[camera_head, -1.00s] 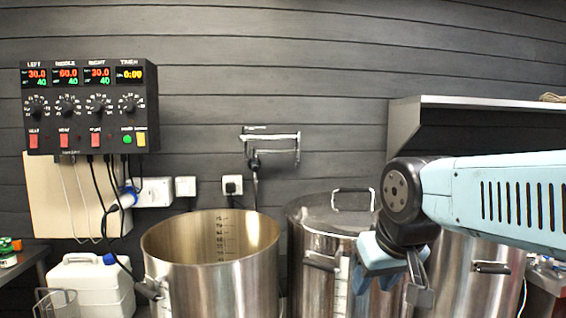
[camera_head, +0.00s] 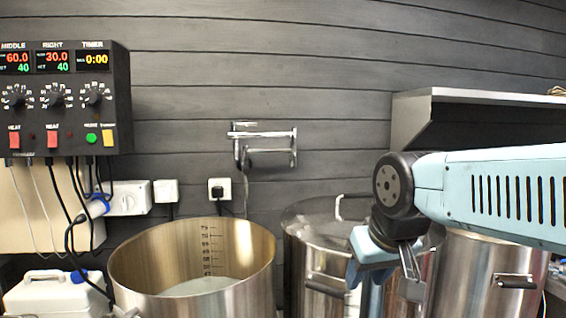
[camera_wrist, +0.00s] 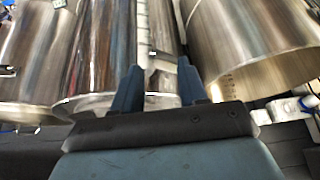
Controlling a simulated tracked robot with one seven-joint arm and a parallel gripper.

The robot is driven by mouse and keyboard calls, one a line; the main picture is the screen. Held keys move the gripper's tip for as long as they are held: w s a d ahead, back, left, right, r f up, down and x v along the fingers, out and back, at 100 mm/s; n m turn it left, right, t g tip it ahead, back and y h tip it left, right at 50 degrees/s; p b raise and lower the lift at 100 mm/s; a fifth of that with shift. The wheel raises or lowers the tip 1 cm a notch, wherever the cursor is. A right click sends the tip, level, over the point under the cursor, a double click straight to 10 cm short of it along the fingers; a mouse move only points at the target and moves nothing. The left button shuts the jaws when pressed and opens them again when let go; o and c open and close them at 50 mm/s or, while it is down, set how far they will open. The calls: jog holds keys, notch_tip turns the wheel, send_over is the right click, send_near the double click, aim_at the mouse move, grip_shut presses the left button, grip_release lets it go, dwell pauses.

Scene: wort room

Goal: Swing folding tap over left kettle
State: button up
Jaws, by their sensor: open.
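The folding tap (camera_head: 264,146) is a chrome, jointed pipe on the dark plank wall. It sits folded close to the wall, above and between the left and middle kettles. The left kettle (camera_head: 150,254) is open steel with a volume scale inside and pale liquid low in it. It also shows in the wrist view (camera_wrist: 250,45). My gripper (camera_head: 385,280) is open and empty, pointing down in front of the lidded middle kettle (camera_head: 300,250), well right of and below the tap. In the wrist view my gripper's two blue fingers (camera_wrist: 158,85) stand apart. The tap is not clear there.
A control box (camera_head: 65,98) hangs on the wall at the left, with cables below. A shelf (camera_head: 480,105) juts out at the right, above the right kettle (camera_head: 475,270). A white canister (camera_head: 50,295) stands at the lower left. Wall space around the tap is free.

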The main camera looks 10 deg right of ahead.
aim_at(293, 161)
jog(key=shift+w+d, duration=0.1)
jog(key=shift+w, duration=0.3)
jog(key=shift+o, duration=0.3)
jog(key=shift+o, duration=0.8)
jog(key=shift+w+d+r, duration=0.15)
jog(key=shift+w, duration=0.1)
jog(key=w+d+r+n+t+h, duration=0.1)
jog(key=w+d+r+n+t, duration=0.3)
jog(key=w, duration=0.7)
jog(key=w+d+r+n+t, duration=0.25)
jog(key=w+r+n, duration=0.35)
jog(key=w, duration=0.4)
jog(key=w+d+r+n+t+h, duration=0.15)
jog(key=w+d+r+n, duration=0.35)
jog(key=w, duration=0.6)
jog(key=w+n+t+y, duration=0.4)
jog(key=w+n, duration=0.8)
jog(key=n, duration=0.1)
jog(key=w+a+f+n+g+y, duration=0.1)
jog(key=w+a+f+n+y, duration=0.1)
jog(key=w+n, duration=0.3)
jog(key=w+a+f+n+y, duration=0.2)
jog(key=w+a+n+y, duration=0.1)
jog(key=w, duration=0.4)
jog(key=w+a+f+n+g+y, duration=0.1)
jog(key=w+a+n+y, duration=0.2)
jog(key=w+a+n, duration=0.2)
jog(key=shift+w+a+f+n+g, duration=0.1)
jog(key=shift+w+f+n+g, duration=0.25)
jog(key=shift+w+n, duration=0.45)
